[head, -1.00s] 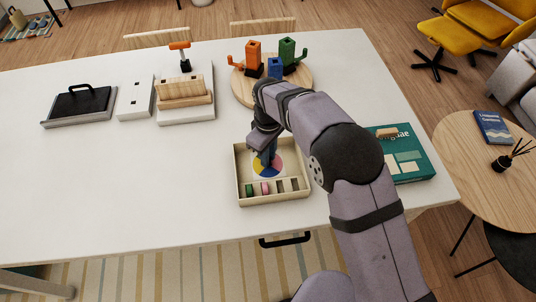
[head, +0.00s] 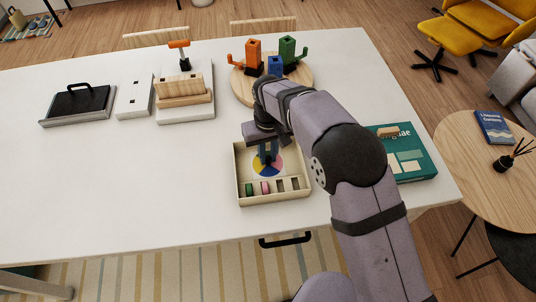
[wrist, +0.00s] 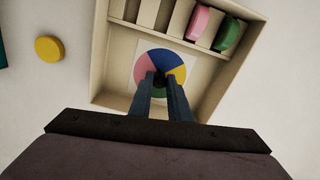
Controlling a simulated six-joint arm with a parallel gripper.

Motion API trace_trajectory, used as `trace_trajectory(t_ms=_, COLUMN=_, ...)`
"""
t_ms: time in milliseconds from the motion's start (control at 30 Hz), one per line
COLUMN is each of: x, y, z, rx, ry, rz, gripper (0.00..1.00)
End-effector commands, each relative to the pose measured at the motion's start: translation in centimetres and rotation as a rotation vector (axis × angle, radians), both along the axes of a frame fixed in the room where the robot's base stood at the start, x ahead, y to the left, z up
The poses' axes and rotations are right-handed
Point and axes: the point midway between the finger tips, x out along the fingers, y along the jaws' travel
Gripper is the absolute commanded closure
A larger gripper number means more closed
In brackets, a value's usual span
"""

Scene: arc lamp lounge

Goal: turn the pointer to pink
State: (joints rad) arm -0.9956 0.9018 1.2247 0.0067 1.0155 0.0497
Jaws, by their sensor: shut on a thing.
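The colour wheel (wrist: 168,58) lies flat in a cream wooden tray (wrist: 112,103). In the wrist view its blue sector is at the top, pink at the left, yellow at the right and green at the lower right. It also shows in the head view (head: 273,169), partly behind my gripper. My gripper (wrist: 160,84) points down at the wheel's middle, with its fingers shut on the small dark pointer (wrist: 159,77). The fingers hide most of the pointer, so I cannot tell which sector it points to.
The tray's compartments hold a pink disc (wrist: 198,23) and a green disc (wrist: 227,36). A yellow disc (wrist: 49,49) lies on the table outside the tray. A teal box (head: 412,163) stands to the right.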

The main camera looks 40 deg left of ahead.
Motion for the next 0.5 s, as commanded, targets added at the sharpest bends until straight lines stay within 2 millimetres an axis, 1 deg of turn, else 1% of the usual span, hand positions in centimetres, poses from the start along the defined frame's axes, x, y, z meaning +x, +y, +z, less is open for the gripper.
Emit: trace_trajectory(t_ms=500, x=-0.01, y=0.07, z=0.07, rx=0.002, ry=-0.002, rz=-0.49, gripper=1.0)
